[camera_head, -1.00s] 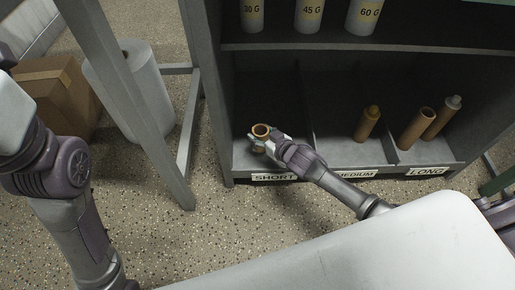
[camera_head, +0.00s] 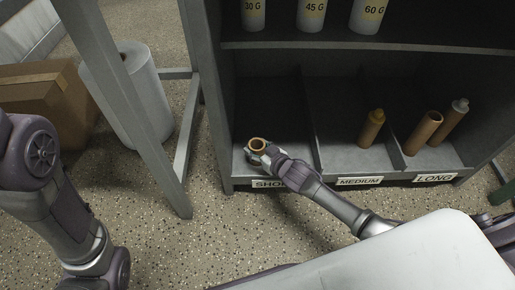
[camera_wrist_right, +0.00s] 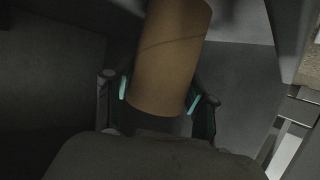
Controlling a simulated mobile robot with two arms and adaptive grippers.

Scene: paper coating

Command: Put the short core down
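The short core (camera_head: 257,144) is a brown cardboard tube with an open top, in the front of the left compartment marked SHORT. My right gripper (camera_head: 262,154) is around it from the front right. In the right wrist view the core (camera_wrist_right: 170,62) stands between the two teal-padded fingertips of the right gripper (camera_wrist_right: 160,98). The pads lie at both sides of the core, close against it; any small gap is too dark to tell. The core's contact with the shelf floor is hidden in the head view. My left arm shows at the left, but its gripper is out of view.
The MEDIUM compartment holds a brown core (camera_head: 372,128), and the LONG compartment holds two tubes (camera_head: 423,133). Low dividers (camera_head: 313,125) separate them. Bottles (camera_head: 311,15) stand on the shelf above. A white roll (camera_head: 128,95) and cardboard box (camera_head: 45,95) stand left.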

